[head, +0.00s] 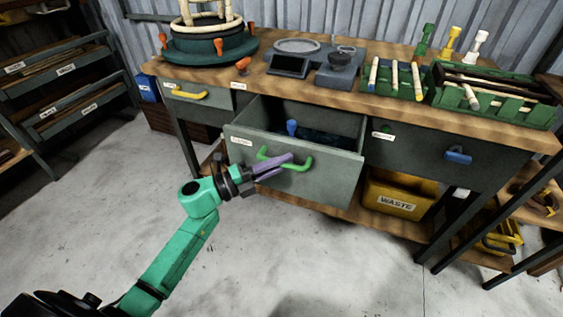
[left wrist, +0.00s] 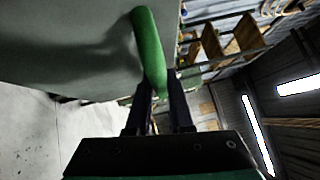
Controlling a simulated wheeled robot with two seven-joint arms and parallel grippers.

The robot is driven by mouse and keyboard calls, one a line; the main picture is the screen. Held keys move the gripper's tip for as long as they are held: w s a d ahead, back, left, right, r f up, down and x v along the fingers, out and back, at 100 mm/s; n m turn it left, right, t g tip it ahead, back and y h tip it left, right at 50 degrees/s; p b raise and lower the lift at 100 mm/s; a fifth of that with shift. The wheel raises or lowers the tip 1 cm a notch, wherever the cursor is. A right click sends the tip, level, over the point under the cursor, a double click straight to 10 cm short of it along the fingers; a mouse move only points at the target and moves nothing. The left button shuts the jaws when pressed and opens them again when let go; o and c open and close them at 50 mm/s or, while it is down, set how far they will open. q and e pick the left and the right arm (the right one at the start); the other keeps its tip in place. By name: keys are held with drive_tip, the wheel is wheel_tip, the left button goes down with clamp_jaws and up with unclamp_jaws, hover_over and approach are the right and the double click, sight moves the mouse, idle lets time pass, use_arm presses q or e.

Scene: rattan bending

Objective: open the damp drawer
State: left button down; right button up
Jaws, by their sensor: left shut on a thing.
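The damp drawer (head: 325,180) is the middle drawer of the workbench. It stands pulled out, and a dark interior with a blue object (head: 291,127) shows inside. Its label is too small to read surely. Its green handle (head: 303,165) is on the drawer front. In the left wrist view the green handle (left wrist: 148,45) runs down between the two dark fingers (left wrist: 160,100). My right gripper is not in view.
A drawer with a yellow handle (head: 190,94) is at the left and one with a blue handle (head: 458,155) at the right; both look closed. A yellow waste bin (head: 397,203) stands below. The floor (head: 110,190) in front is clear.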

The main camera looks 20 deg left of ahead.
use_arm(q)
drive_tip(key=c, duration=0.8)
unclamp_jaws()
drive_tip(key=v, duration=1.4)
drive_tip(key=shift+s+a, duration=0.15)
drive_tip(key=shift+a, duration=0.1)
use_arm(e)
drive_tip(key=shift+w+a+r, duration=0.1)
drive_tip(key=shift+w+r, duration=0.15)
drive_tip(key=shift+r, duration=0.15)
use_arm(q)
drive_tip(key=shift+f, duration=0.1)
